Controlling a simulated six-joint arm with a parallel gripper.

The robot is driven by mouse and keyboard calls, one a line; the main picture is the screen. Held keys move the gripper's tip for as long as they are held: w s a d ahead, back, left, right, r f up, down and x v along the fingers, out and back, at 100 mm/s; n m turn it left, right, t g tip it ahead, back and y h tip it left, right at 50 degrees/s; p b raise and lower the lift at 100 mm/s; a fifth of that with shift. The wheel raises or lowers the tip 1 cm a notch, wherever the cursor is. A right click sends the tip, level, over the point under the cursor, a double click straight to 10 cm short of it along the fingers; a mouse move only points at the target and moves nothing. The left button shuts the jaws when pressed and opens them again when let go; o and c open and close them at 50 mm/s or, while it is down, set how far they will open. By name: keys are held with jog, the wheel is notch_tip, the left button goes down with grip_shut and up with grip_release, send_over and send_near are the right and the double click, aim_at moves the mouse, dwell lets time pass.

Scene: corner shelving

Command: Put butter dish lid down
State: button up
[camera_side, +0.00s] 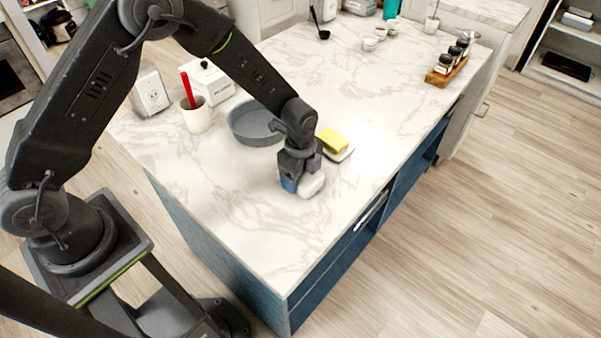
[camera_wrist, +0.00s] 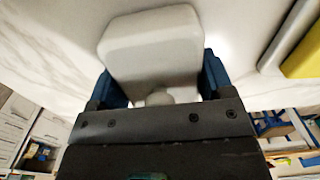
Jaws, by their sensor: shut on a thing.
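The white butter dish lid (camera_wrist: 150,45) is held in my gripper (camera_wrist: 157,92), with blue fingers on both sides of its knob. In the side view my gripper (camera_side: 299,184) points down, and the lid (camera_side: 312,186) shows partly beside a blue finger, low at the counter top. I cannot tell whether the lid touches the counter. The butter dish (camera_side: 342,154) is a pale plate with yellow butter (camera_side: 332,141) on it, just behind and right of my gripper. The butter (camera_wrist: 303,55) also shows at the right of the wrist view.
A grey round pan (camera_side: 250,124) stands close behind-left of my gripper. A white cup with a red utensil (camera_side: 195,112) and a white box (camera_side: 211,83) are farther left. A wooden rack of jars (camera_side: 447,70) is far right. The front of the marble counter (camera_side: 270,235) is clear.

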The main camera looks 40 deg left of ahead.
jog(key=shift+f, duration=0.15)
jog(key=o, duration=0.9)
jog(key=shift+o, duration=0.2)
notch_tip(320, 180, up, 12)
jog(key=shift+r, duration=0.4)
jog(key=s+a+r+n+t, duration=0.2)
jog(key=s+a+r+n, duration=0.2)
jog(key=s+r+n, duration=0.3)
jog(key=s+a+r+n+t, duration=0.2)
jog(key=s+a+r+n, duration=0.3)
jog(key=s+r, duration=0.45)
jog(key=s+n+t, duration=0.1)
jog(key=s+n, duration=0.5)
jog(key=shift+a+r+t, duration=0.15)
jog(key=shift+a+t, duration=0.15)
jog(key=shift+a, duration=0.05)
